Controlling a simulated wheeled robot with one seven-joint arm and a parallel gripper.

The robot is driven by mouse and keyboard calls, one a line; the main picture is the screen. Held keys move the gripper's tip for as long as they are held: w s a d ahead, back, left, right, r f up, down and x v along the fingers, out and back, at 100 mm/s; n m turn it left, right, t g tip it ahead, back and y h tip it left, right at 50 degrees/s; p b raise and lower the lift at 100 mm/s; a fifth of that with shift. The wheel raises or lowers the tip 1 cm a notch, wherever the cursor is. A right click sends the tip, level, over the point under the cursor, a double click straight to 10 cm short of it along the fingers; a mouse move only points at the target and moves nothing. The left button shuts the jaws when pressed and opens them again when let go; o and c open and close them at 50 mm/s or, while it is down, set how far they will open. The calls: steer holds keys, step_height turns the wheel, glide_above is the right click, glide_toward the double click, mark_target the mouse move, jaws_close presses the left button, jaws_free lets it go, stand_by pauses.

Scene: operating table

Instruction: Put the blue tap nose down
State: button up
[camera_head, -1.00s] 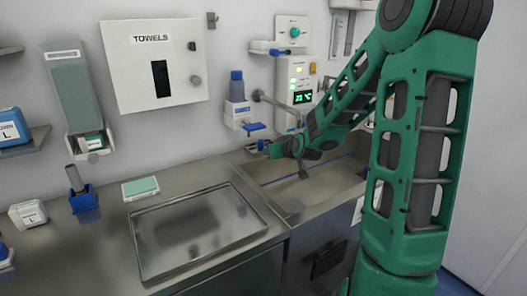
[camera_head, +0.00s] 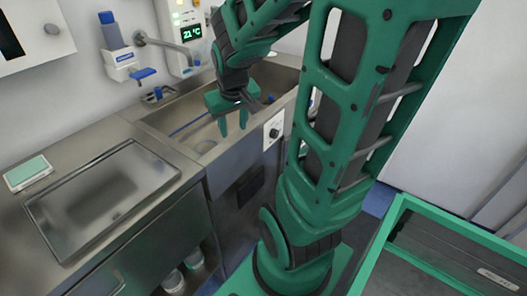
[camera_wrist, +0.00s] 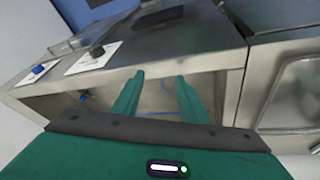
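A small blue tap fitting (camera_head: 157,95) sits at the back left edge of the sink in the head view. It is too small there to tell which way its nose points. My gripper (camera_head: 233,123) is over the front of the sink, to the right of the tap and apart from it. Its two green fingers point down. In the wrist view my gripper (camera_wrist: 160,77) is open, with nothing between the fingertips. I cannot make out the tap surely in the wrist view.
A grey spout (camera_head: 165,43) reaches over from the wall. A soap dispenser (camera_head: 121,62) with a blue lever hangs beside it. A white plate with a black knob (camera_head: 274,131) is on the sink front. A metal tray (camera_head: 150,158) lies on the left counter.

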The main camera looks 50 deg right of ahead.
steer(key=s+a+m+g+y, duration=0.1)
steer(key=s+a, duration=0.1)
steer(key=s, duration=0.6)
steer(key=s+a+r+m+g+y, duration=0.1)
steer(key=s+a+g, duration=0.1)
steer(key=s, duration=0.5)
steer(key=shift+s+a+r+g+y, duration=0.25)
steer(key=shift+s+a+g+y, duration=0.05)
steer(key=shift+s+a+y, duration=0.1)
steer(key=shift+w+d+f, duration=0.1)
steer(key=shift+w+f, duration=0.1)
steer(key=shift+w, duration=0.25)
steer(key=shift+s, duration=0.1)
steer(key=shift+c, duration=1)
